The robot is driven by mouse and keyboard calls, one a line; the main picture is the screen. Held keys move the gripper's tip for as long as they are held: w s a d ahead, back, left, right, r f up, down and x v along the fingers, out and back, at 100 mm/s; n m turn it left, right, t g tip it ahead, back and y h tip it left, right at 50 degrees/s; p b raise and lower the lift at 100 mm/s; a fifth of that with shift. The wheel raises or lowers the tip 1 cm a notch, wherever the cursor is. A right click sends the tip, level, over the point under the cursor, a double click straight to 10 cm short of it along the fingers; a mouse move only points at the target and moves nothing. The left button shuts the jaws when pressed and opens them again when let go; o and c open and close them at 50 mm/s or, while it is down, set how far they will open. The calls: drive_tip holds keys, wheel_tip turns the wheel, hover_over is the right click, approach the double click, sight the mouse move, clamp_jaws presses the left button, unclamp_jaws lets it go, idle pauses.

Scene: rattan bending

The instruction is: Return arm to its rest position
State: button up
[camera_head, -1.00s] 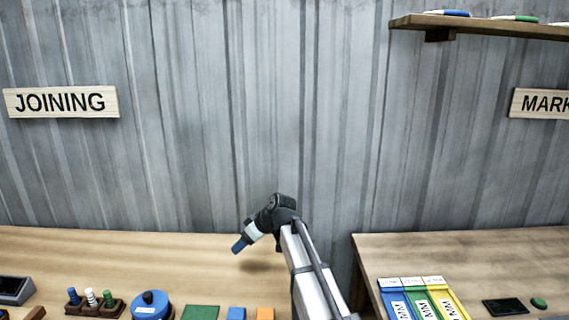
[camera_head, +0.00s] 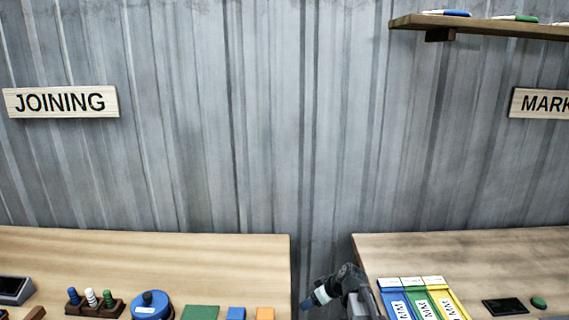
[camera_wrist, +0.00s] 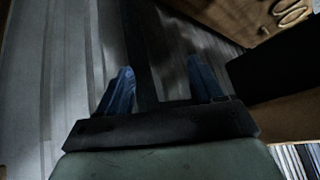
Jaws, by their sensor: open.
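My gripper (camera_head: 308,303) is low in the head view, in the gap between the two wooden tables, with its blue tip pointing down and left. In the wrist view my gripper (camera_wrist: 160,92) shows two blue fingers spread well apart with nothing between them. Beyond the fingers are the grey corrugated wall and a dark strip. My arm shows only in a small part at the bottom of the head view; the rest is out of frame.
The left table (camera_head: 200,258) has its right edge close beside my gripper. The right table (camera_head: 460,250) stands on the other side, with blue, green and yellow trays (camera_head: 422,300) near its left edge. A blue round container (camera_head: 152,307) and coloured squares lie on the left table.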

drive_tip(key=s+d+f+m+g+h, duration=0.3)
drive_tip(key=s+f+m+g, duration=0.2)
drive_tip(key=s+f, duration=1.75)
drive_tip(key=s+d+f+m+g+h, duration=0.1)
drive_tip(key=s+f+g, duration=0.1)
drive_tip(key=s, duration=0.7)
drive_tip(key=s+d+f+m+g+h, duration=0.1)
drive_tip(key=s+d+f+g, duration=0.1)
drive_tip(key=s+f, duration=0.3)
drive_tip(key=s+d+f+m+g, duration=0.1)
drive_tip(key=s+f, duration=0.3)
drive_tip(key=s, duration=0.8)
drive_tip(key=shift+s+d+f+m+g+h, duration=0.2)
drive_tip(key=shift+s+f+m+g+h, duration=0.1)
drive_tip(key=shift+g+h, duration=0.15)
